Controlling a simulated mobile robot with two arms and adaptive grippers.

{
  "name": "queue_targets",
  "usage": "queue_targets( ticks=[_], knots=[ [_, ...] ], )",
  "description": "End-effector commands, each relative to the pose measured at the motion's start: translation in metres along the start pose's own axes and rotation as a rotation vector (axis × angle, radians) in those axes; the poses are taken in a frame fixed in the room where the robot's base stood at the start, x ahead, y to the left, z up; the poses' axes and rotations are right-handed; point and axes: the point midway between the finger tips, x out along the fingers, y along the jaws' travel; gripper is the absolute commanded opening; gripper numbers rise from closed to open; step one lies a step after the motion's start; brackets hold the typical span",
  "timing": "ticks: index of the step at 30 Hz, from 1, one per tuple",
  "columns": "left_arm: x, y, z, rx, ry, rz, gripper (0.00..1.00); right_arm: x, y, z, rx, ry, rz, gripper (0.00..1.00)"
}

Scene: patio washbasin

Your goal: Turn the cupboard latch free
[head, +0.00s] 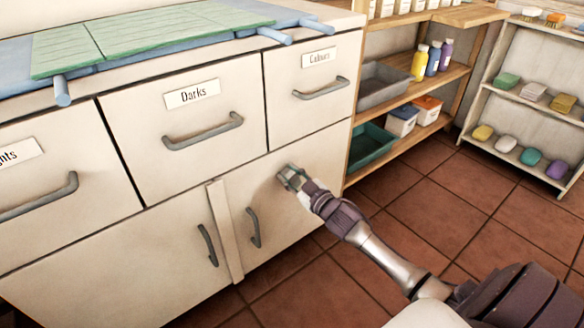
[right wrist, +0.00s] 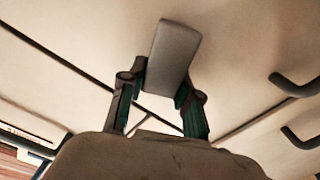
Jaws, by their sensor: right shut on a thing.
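The cupboard latch shows in the right wrist view (right wrist: 175,52) as a flat pale-grey bar standing out from the cream cupboard front. My right gripper (head: 285,176) is at the upper part of the right cupboard door (head: 285,215), below the drawers. In the right wrist view its two dark-green fingers (right wrist: 160,98) are on either side of the latch's lower end, closed on it. In the head view the latch is hidden by the gripper. My left gripper is not in view.
Two dark door handles (head: 254,228) flank a raised centre strip (head: 225,232) left of my gripper. Drawers labelled Darks (head: 200,125) and Colours (head: 308,90) are above. A wooden shelf (head: 400,145) with bins stands to the right. The tiled floor (head: 400,215) there is clear.

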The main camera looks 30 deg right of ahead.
Motion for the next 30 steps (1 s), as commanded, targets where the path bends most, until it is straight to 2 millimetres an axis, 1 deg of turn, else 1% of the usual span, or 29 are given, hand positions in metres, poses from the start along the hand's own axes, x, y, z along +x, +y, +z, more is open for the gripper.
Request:
queue_targets(
  ticks=[1, 2, 9, 15, 30],
  knots=[
    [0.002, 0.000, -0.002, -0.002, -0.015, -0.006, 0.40, 0.000, -0.001, -0.003, -0.043, -0.002, -0.001, 0.00],
    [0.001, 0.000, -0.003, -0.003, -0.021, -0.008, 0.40, 0.000, -0.001, -0.003, -0.071, -0.002, -0.001, 0.00],
    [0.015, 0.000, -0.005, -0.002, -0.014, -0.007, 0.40, 0.000, -0.007, -0.001, -0.299, -0.001, 0.000, 0.00],
    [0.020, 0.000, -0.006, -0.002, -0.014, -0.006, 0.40, 0.000, -0.012, 0.002, -0.490, 0.000, -0.001, 0.00],
    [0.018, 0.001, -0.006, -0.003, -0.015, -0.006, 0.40, 0.000, -0.020, 0.010, -0.939, 0.001, -0.001, 0.00]
  ],
)
